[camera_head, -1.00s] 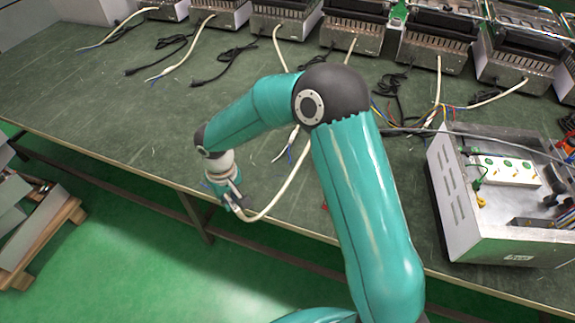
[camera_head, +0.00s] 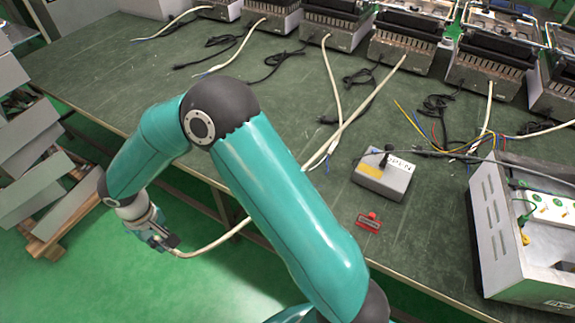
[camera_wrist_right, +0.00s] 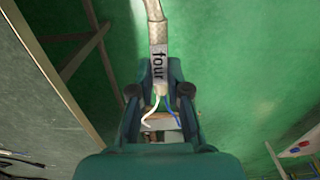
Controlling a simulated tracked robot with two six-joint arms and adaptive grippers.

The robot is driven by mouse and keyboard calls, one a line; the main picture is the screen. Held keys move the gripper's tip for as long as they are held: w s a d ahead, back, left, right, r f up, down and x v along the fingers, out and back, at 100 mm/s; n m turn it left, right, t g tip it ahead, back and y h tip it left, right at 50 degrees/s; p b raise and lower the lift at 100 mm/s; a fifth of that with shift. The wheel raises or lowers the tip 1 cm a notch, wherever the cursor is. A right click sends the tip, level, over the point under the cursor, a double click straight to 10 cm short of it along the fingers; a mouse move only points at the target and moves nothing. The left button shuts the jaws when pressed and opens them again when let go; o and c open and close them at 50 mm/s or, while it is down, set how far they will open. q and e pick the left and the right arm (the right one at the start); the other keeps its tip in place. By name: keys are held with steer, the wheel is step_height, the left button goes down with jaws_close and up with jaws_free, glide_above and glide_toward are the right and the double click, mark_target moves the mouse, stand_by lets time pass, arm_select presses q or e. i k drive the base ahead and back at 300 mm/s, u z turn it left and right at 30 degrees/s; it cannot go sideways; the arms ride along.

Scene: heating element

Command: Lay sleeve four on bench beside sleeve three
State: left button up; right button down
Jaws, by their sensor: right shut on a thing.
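My right gripper (camera_head: 166,240) is shut on the end of a pale sleeved cable, in front of the bench's near edge and over the green floor in the head view. In the wrist view the sleeve (camera_wrist_right: 159,66) carries a grey label reading "four" and sits between the fingers (camera_wrist_right: 160,98); white, blue and greenish bare wires stick out of its end. Its cable (camera_head: 215,243) runs right, behind my arm. Other pale sleeved cables (camera_head: 232,58) lie on the green bench (camera_head: 95,78); their labels are unreadable, so I cannot tell which is sleeve three. My left gripper is not in view.
Heating units (camera_head: 400,42) line the back, with black plug cords (camera_head: 275,65) before them. A grey box (camera_head: 384,176), a red piece (camera_head: 369,222) and an open metal case (camera_head: 500,225) are at right. Grey panels on a pallet (camera_head: 45,215) stand left. The bench's left part has clear room.

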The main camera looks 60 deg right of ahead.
mark_target(304, 138)
steer(key=z, duration=0.35)
steer(key=k, duration=0.45)
steer(key=z, duration=0.5)
steer(key=i, duration=1)
steer(key=z, duration=0.1)
